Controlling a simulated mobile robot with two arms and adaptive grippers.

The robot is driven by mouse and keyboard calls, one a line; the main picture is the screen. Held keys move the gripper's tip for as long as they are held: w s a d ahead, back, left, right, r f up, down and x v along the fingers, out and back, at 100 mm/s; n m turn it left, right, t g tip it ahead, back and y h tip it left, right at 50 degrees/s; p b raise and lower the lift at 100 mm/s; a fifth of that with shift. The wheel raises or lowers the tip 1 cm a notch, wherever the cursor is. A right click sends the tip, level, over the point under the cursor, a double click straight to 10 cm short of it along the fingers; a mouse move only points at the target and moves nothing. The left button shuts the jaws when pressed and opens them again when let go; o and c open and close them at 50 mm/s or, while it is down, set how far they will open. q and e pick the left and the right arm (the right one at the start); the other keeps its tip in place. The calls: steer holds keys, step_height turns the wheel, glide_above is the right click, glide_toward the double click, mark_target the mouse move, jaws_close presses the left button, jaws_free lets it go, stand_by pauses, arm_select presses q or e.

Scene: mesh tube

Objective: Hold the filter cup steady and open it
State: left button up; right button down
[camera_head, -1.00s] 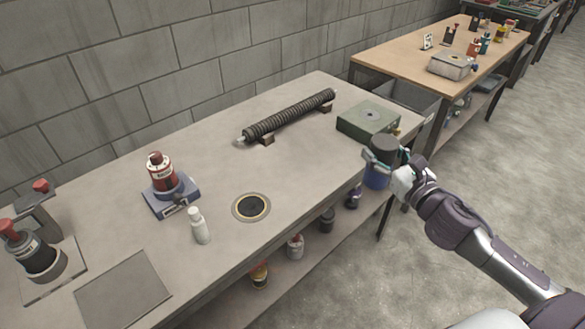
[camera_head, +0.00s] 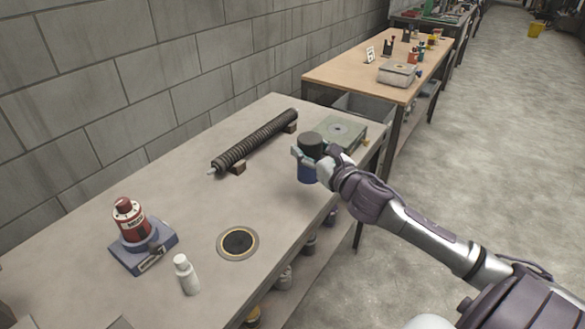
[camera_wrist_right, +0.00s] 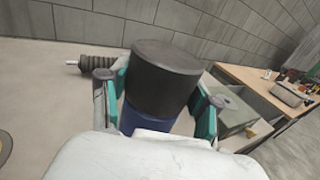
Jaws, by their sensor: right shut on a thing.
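The filter cup (camera_head: 308,172) has a dark grey cap and a blue body. My right gripper (camera_head: 308,158) is shut on it and holds it upright, over the right front part of the workbench in the head view. In the right wrist view the cup's dark cap (camera_wrist_right: 163,75) stands between the two teal-padded fingers, with the blue body partly hidden below. Whether the cup touches the bench I cannot tell. My left gripper is not in view.
A ribbed black tube (camera_head: 255,143) lies on small blocks near the wall. A green box (camera_head: 345,131) is behind the cup. The middle is clear.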

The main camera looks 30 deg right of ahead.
mark_target(299, 171)
steer(key=shift+w+a+f+b, duration=0.1)
steer(key=shift+w+a+f, duration=0.25)
steer(key=shift+w+f, duration=0.55)
steer(key=shift+w+a+f+b, duration=0.15)
steer(key=shift+w+a+f, duration=0.3)
steer(key=shift+f, duration=0.85)
steer(key=shift+w+a+f+b, duration=0.1)
steer(key=shift+w+a+f, duration=0.2)
steer(key=shift+w+f, duration=0.6)
steer(key=shift+s+f, duration=0.2)
steer(key=shift+s, duration=0.05)
steer(key=shift+f, duration=0.15)
steer(key=shift+c, duration=1.2)
jaws_free()
steer(key=shift+r, duration=0.2)
steer(key=s, duration=1.2)
steer(key=shift+a+b, duration=0.2)
steer(key=shift+b, duration=0.15)
